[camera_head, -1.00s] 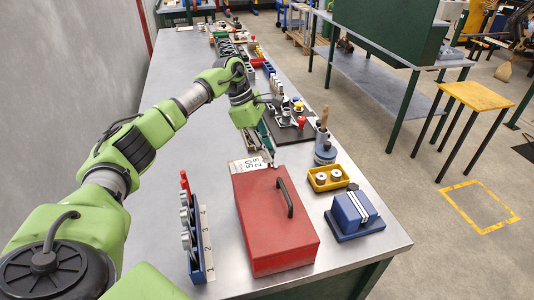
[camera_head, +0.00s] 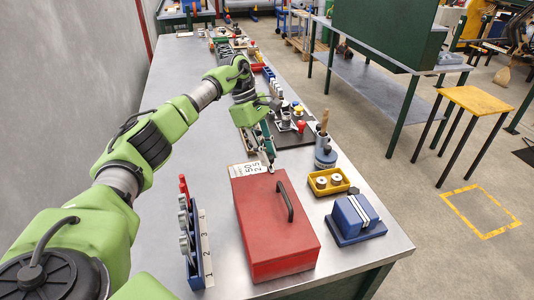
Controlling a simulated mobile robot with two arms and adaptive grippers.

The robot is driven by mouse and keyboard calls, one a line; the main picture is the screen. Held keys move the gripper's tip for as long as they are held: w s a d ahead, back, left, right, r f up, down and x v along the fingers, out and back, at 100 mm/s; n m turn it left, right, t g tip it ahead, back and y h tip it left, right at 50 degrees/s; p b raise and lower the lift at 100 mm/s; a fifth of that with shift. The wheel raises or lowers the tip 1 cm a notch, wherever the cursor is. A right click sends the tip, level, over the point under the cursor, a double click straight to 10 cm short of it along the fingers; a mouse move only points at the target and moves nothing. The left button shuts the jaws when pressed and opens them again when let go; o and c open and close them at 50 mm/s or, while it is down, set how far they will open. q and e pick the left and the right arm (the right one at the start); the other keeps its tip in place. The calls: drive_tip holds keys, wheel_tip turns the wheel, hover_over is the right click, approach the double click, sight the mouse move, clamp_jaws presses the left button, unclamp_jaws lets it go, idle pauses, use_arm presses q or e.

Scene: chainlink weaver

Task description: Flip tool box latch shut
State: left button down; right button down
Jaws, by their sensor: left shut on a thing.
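The red tool box (camera_head: 272,235) stands on the metal bench with its lid down and a dark handle (camera_head: 285,201) on top. A white label with dark print (camera_head: 247,169) is at its far edge. My left gripper (camera_head: 269,166) reaches down to the far edge of the tool box, beside the label. Its jaws are shut on a small part there, at the place of the latch. The latch itself is too small and too covered by the fingers to tell its position. My right gripper is not in view.
A blue rack with grey tools (camera_head: 200,250) stands left of the tool box. A yellow tray with two round parts (camera_head: 328,181) and a blue block with white strips (camera_head: 354,216) stand to the right. Several small items line the bench's right edge. The bench's left side is clear.

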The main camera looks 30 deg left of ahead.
use_arm(q)
drive_tip(key=c, duration=1.8)
unclamp_jaws()
drive_tip(key=v, duration=1.2)
drive_tip(key=shift+d+r, duration=0.1)
